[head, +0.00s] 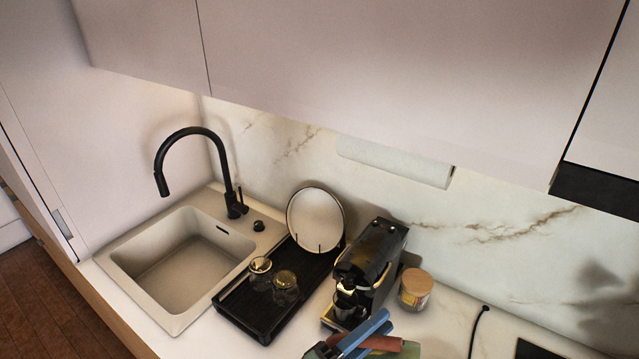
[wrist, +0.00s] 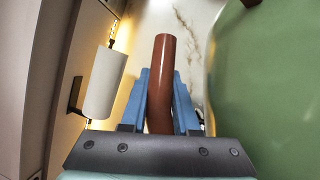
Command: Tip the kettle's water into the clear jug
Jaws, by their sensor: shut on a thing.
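My gripper (head: 372,330) is at the bottom edge of the head view, its blue fingers on either side of a brown bar. In the wrist view my gripper (wrist: 160,88) is shut on this brown handle (wrist: 164,62). A large green rounded body, which I take for the kettle (wrist: 268,90), fills the right of that view. In the head view the kettle's brown handle (head: 384,343) shows only partly; most of the kettle is cut off. Its spout and water are not visible. I see no clear jug that I can make out for certain.
A black coffee machine (head: 370,268) stands just behind my gripper, with a wooden-lidded jar (head: 415,289) at its right. A black drying rack (head: 262,313) holds clear glasses (head: 286,286) and a plate (head: 315,219). The sink (head: 185,262) is left. A paper roll (head: 394,160) hangs under the cupboards.

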